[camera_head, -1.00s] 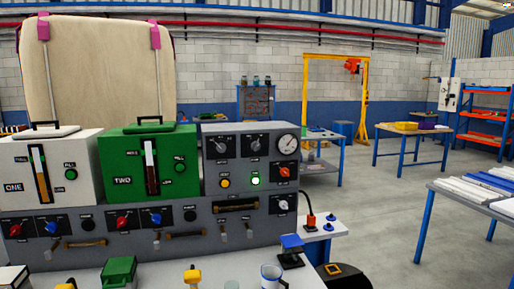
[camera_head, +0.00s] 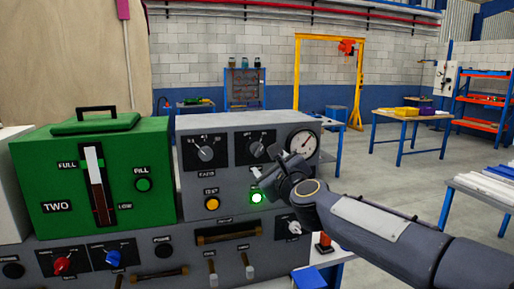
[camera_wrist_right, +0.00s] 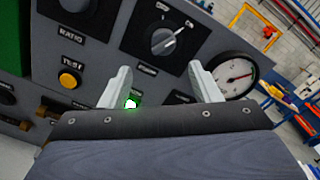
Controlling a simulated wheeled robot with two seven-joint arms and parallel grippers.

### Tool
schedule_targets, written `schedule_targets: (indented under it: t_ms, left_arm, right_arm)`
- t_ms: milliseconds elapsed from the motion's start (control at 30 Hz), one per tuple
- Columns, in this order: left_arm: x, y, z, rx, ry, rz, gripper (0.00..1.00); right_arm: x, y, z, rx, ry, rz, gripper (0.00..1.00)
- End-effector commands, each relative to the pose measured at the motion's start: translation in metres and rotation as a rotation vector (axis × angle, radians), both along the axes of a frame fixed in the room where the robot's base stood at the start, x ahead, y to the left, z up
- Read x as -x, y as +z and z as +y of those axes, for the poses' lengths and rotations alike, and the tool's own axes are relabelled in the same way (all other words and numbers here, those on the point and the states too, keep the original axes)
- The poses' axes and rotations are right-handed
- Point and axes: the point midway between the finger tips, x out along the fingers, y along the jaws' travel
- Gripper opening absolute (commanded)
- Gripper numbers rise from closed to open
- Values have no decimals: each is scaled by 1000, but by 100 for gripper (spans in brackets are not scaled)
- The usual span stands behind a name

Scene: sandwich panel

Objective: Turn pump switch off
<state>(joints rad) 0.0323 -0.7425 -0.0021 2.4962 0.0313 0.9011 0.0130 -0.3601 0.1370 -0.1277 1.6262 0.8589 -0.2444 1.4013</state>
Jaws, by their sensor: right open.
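The grey control panel (camera_head: 222,130) carries a rotary switch with off/on marks (camera_head: 256,149) on its upper row, left of the round gauge (camera_head: 303,143). The switch also shows in the right wrist view (camera_wrist_right: 168,40), with its pointer slanting toward the upper right; its label is too blurred to read surely. My right gripper (camera_head: 268,170) is in front of the panel, just below the switch. In the wrist view its two fingers (camera_wrist_right: 160,85) are apart with nothing between them, and the switch lies beyond them. My left gripper is not in view.
A ratio knob (camera_head: 206,153) sits left of the switch. A lit green lamp (camera_head: 256,198) and an orange button (camera_head: 211,204) are below. A green box (camera_head: 105,150) stands left of the panel.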

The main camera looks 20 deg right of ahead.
Motion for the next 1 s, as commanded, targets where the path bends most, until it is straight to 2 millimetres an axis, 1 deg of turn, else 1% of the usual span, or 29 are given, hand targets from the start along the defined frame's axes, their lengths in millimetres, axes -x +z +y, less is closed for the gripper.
schedule_targets:
  t_ms: [67, 167, 400, 500, 600, 733, 967, 1000]
  left_arm:
    - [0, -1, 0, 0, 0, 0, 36]
    - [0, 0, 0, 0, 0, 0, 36]
    - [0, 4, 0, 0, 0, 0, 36]
    - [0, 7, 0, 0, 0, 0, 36]
    - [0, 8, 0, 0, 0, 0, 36]
    - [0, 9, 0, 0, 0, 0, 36]
    - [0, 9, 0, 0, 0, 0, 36]
    - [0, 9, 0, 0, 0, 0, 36]
  right_arm:
    - [-7, 1, 1, -39, -17, -5, 57]
    - [-15, 2, 0, -52, -24, -6, 57]
    - [-53, 1, 1, -47, -24, -4, 57]
    - [-67, 2, 2, -47, -23, -6, 57]
    - [-77, 2, 2, -47, -23, -6, 57]
    - [-83, 1, 2, -47, -23, -6, 57]
    - [-84, 1, 2, -47, -21, -6, 57]
    - [-84, 1, 2, -47, -21, -6, 53]
